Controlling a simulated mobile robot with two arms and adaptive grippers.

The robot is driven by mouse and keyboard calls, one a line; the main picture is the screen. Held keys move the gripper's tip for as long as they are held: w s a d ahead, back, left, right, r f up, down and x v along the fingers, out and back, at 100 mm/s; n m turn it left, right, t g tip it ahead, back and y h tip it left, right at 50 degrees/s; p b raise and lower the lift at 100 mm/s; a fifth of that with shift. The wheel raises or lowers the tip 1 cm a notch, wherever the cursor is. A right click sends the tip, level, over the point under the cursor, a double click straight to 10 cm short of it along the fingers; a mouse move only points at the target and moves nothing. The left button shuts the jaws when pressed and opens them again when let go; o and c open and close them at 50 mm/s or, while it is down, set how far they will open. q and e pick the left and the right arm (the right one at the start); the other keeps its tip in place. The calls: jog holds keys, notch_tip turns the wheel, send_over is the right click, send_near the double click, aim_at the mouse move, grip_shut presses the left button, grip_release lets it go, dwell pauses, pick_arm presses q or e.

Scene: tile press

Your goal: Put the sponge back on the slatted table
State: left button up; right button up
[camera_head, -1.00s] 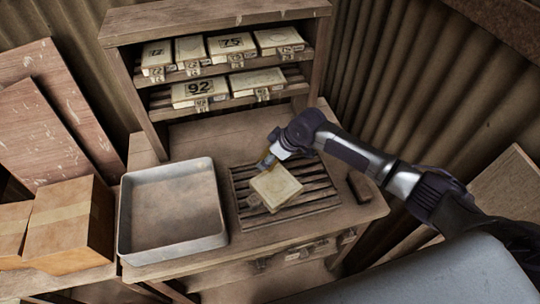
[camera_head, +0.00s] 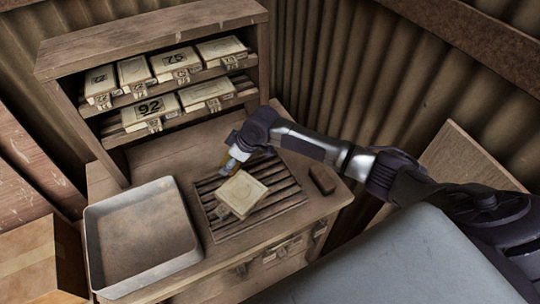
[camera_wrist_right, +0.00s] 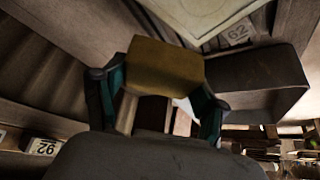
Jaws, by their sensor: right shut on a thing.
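The slatted table (camera_head: 279,206) is a dark rack of slats on the wooden worktop. A cream tile (camera_head: 242,192) with a paper tag lies on it. My right gripper (camera_head: 234,158) is at the back edge of the slats, just behind the tile. It is shut on the yellow-brown sponge, a block that fills the space between the teal fingers (camera_wrist_right: 160,88) in the right wrist view. The sponge (camera_wrist_right: 165,65) shows only as a small yellowish bit in the head view. I cannot tell whether it touches the slats. My left gripper is out of view.
An empty metal tray (camera_head: 140,233) stands left of the slats. A small brown block (camera_head: 322,180) lies to their right. A wooden shelf (camera_head: 150,35) with several tagged tiles stands behind. A cardboard box (camera_head: 38,262) is at the lower left.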

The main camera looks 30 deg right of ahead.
jog(key=w+d+f+m+h+b, duration=0.1)
jog(key=d+m+b, duration=0.15)
jog(key=d, duration=0.65)
jog(key=w+d+f+m+t+b, duration=0.1)
jog(key=d+f+b, duration=0.15)
jog(key=d, duration=0.65)
jog(key=w+d+f+m+h+b, duration=0.1)
jog(key=d+b, duration=0.3)
jog(key=d, duration=0.6)
jog(key=f+b, duration=0.9)
jog(key=shift+w+a, duration=0.1)
jog(key=shift+a, duration=0.15)
jog(key=shift+r, duration=0.15)
jog(key=o, duration=1.1)
jog(key=shift+f, duration=0.2)
